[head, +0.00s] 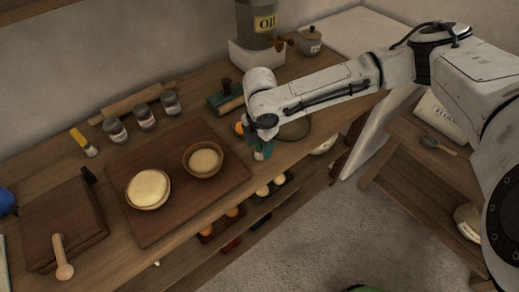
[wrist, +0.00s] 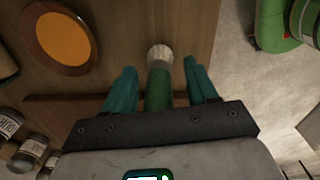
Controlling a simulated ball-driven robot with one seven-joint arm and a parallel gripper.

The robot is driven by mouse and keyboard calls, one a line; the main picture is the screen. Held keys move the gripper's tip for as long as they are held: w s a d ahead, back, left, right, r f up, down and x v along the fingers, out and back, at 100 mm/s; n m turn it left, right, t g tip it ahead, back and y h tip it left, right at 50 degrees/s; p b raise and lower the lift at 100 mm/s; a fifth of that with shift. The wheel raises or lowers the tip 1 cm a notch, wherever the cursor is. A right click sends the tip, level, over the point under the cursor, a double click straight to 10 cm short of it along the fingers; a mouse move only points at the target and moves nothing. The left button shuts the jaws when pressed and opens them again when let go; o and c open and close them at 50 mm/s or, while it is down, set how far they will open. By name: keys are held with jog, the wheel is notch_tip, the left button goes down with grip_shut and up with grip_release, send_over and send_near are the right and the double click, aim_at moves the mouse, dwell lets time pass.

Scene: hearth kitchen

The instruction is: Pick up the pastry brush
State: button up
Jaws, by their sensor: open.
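A green handle with a pale, bristly-looking round end (wrist: 159,54), which looks like the pastry brush, lies between my fingers in the wrist view. My gripper (wrist: 160,68) is open, with one teal finger on each side of the handle and gaps showing on both sides. In the head view my gripper (head: 257,148) is low over the counter's front edge, right of the dark board. The brush is hard to make out there behind the fingers and wrist.
A round orange-filled dish (wrist: 63,38) is left of my fingers.

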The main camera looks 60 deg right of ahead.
grip_shut()
dwell(0.4)
jog(key=shift+r, duration=0.1)
jog(key=shift+r, duration=0.45)
jog(key=s+a+r+p, duration=0.3)
jog(key=s+r, duration=0.9)
jog(key=s, duration=0.1)
jog(key=shift+s+a, duration=0.15)
jog(key=shift+a, duration=0.25)
